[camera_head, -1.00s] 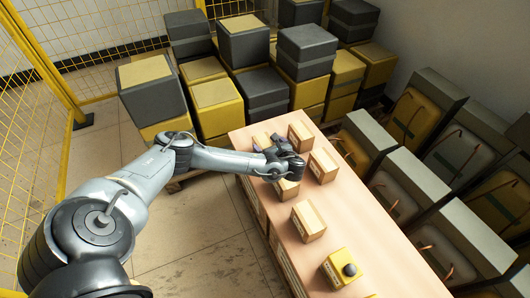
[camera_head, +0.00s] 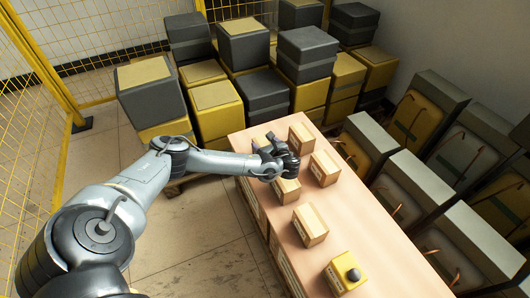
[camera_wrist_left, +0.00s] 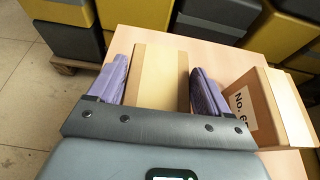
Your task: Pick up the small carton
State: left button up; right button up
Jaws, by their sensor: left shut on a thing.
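Several small tan cartons stand on the long wooden-topped table (camera_head: 258,184). My left gripper (camera_head: 266,143) is at the table's far left part, its fingers pointing away from the head camera. In the left wrist view, the purple fingers (camera_wrist_left: 157,85) stand on both sides of a small carton (camera_wrist_left: 160,72), shut on it. In the head view that carton is mostly hidden by the gripper. I cannot tell whether it is clear of the table. A labelled carton (camera_wrist_left: 268,108) stands just right of the gripper. My right gripper is out of view.
Other cartons stand near: one at the back (camera_head: 301,136), one to the right (camera_head: 324,168), one partly behind my wrist (camera_head: 287,190), one nearer (camera_head: 310,224). A yellow box with a black button (camera_head: 346,274) is at the near end. Large crates (camera_head: 265,92) stack behind the table.

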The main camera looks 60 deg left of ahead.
pick_arm(q)
jog(key=c, duration=0.4)
jog(key=shift+c, duration=0.2)
jog(key=shift+r, duration=0.2)
